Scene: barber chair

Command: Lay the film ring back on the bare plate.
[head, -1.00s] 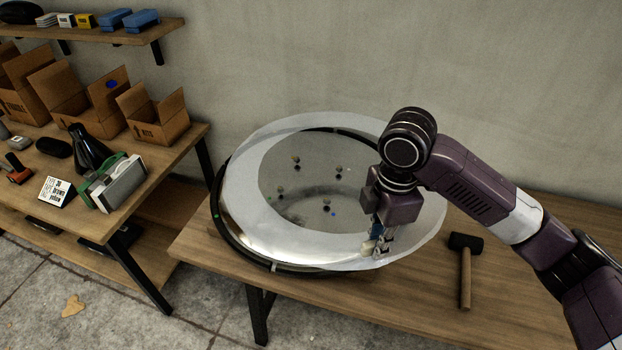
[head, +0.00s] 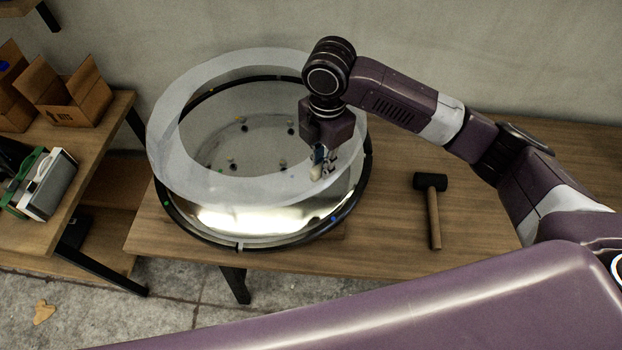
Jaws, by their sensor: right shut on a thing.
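The film ring (head: 172,160) is a wide, flat, translucent white ring in the head view. My right gripper (head: 321,172) is shut on its front right part and holds it over the round plate (head: 270,218). The plate is shiny metal with a black rim and lies on the wooden bench. Its front strip shows bare below the ring, and its middle, with several small studs, shows through the ring's hole. The ring looks raised off the plate and sits further back in the picture; the exact gap is hard to tell. My left gripper is not in view.
A black-headed mallet (head: 433,205) lies on the bench (head: 395,225) right of the plate. A side table at left holds open cardboard boxes (head: 75,95) and a green-and-grey device (head: 40,183). A purple link of mine crosses the bottom. A wall stands behind.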

